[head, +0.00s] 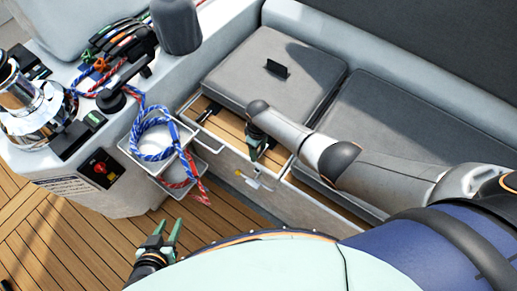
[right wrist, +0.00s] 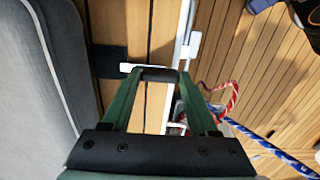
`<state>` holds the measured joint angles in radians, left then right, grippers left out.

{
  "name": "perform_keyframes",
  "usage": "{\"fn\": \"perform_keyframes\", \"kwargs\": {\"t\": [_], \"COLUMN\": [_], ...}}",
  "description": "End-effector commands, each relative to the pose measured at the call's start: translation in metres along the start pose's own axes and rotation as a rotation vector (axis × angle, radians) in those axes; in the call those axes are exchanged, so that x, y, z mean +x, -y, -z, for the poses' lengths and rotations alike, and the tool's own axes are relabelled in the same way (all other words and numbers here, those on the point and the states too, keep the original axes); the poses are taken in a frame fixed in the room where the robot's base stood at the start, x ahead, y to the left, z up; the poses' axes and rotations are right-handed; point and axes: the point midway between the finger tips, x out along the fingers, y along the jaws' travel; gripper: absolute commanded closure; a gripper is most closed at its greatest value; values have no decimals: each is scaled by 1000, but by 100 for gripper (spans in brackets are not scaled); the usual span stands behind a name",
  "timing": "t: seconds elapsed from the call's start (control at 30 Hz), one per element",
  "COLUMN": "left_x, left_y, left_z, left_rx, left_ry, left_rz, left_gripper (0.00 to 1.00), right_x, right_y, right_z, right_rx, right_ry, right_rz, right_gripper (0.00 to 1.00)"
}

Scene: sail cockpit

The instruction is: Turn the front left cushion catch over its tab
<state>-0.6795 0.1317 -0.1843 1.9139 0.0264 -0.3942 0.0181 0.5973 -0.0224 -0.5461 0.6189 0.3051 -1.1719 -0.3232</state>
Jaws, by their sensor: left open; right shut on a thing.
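My right gripper (head: 256,151) is over the wooden bench strip in front of the grey left cushion (head: 268,68). In the right wrist view its green fingers (right wrist: 158,76) close on a short dark piece. That piece lies against a white bar (right wrist: 129,67) at the end of a black strap, seemingly the cushion catch. A small white piece (right wrist: 192,45), possibly the tab, sits on the bench's edge rail, a little apart from the fingertips. The fingers hide part of the catch. My left gripper (head: 169,231) is open and empty above the teak floor, away from the bench.
A white bin (head: 178,172) with blue and red ropes hangs left of the bench front. A winch (head: 25,105) and levers stand at upper left. A second grey cushion (head: 400,120) lies to the right.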

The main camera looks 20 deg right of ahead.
Motion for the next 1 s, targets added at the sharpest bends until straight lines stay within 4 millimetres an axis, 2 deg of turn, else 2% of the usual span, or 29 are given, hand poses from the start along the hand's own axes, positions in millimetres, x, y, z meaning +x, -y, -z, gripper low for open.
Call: {"fn": "perform_keyframes", "kwargs": {"t": [0.13, 0.17, 0.4, 0.67, 0.77, 0.87, 1.0], "left_x": [0, 0, 0, 0, -3, -10, -20], "left_y": [0, 0, 0, 0, 0, -1, -2], "left_z": [0, 0, 0, 1, 4, 11, 22], "left_rx": [-1, -1, -1, -1, -1, -1, -1], "left_ry": [0, 0, -1, -1, -1, -1, -1], "left_rz": [0, 0, 0, 0, 0, 0, 0], "left_gripper": [59, 59, 59, 59, 59, 59, 59], "right_x": [0, 0, 0, -1, -7, -21, -49], "right_y": [0, 0, 0, 0, 0, 0, 0], "right_z": [1, 1, 0, 0, 0, 0, 0], "right_rx": [-4, -4, -2, -1, -1, 0, 0], "right_ry": [-2, -2, -1, -1, -1, -2, -3], "right_rz": [-1, -1, -1, -1, -1, 0, -2], "right_gripper": [96, 39, 12, 10, 10, 10, 10]}}
